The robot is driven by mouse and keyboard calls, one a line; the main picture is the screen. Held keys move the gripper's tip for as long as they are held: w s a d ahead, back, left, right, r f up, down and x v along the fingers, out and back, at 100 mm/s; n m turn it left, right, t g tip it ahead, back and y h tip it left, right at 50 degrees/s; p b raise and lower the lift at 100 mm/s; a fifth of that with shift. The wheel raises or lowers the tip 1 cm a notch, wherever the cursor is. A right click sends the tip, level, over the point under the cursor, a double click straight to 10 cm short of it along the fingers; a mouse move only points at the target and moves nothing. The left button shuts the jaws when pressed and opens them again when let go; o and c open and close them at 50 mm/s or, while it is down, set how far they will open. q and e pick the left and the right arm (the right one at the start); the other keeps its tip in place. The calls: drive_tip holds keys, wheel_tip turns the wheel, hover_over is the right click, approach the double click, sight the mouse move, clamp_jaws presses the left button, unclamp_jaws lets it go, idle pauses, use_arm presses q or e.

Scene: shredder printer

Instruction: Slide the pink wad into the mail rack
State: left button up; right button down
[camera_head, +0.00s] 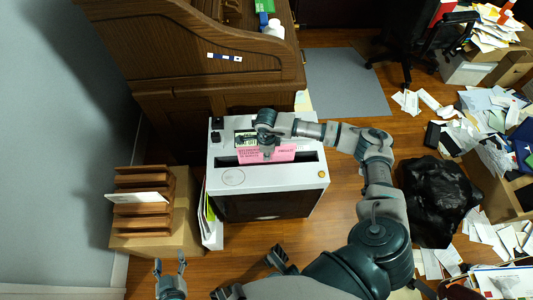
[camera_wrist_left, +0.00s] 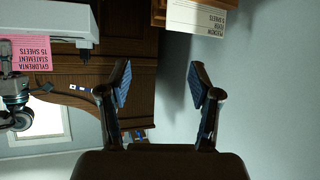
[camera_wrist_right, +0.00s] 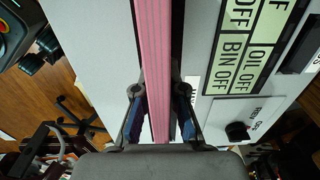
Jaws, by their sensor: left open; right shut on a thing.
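The pink wad (camera_head: 282,153) stands upright along the slot of the white shredder (camera_head: 305,177); I cannot tell whether its lower edge is inside the slot. Its printed face also shows in the left wrist view (camera_wrist_left: 36,62), and its striped edge in the right wrist view (camera_wrist_right: 153,45). My right gripper (camera_head: 266,148) is shut on the wad from above; its fingers (camera_wrist_right: 160,112) sit on both sides. The wooden mail rack (camera_head: 143,222) stands left of the shredder, with a cream wad (camera_wrist_left: 198,17) in an upper compartment. My left gripper (camera_head: 170,265) is open and empty in front of the rack.
The rack rests on a cardboard box (camera_head: 180,235). Folders (camera_head: 211,222) stand between the box and the shredder. A wooden desk (camera_head: 180,65) is behind. A black bag (camera_head: 438,200) and scattered papers lie on the right. Wall (camera_head: 50,130) borders the left side.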

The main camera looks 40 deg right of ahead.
use_arm(q)
drive_tip(key=s+a+f+g+y+p, duration=0.1)
drive_tip(key=s+a+f+g+p, duration=0.1)
drive_tip(key=s+f+g, duration=0.3)
drive_tip(key=s+a+g+y+p, duration=0.1)
drive_tip(key=s+a+g+p, duration=0.15)
drive_tip(key=s, duration=0.45)
use_arm(e)
wheel_tip(320, 180, up, 6)
drive_tip(key=shift+f+b, duration=0.15)
drive_tip(key=shift+b, duration=0.3)
wheel_tip(320, 180, up, 3)
drive_tip(key=shift+f+p, duration=0.1)
drive_tip(key=shift+p, duration=0.8)
wheel_tip(320, 180, up, 2)
drive_tip(key=shift+p, duration=0.65)
use_arm(q)
wheel_tip(320, 180, down, 8)
drive_tip(key=s+g, duration=0.1)
drive_tip(key=g, duration=0.1)
drive_tip(key=shift+s+a+y, duration=0.2)
drive_tip(key=shift+s+y, duration=0.05)
drive_tip(key=shift+y, duration=0.05)
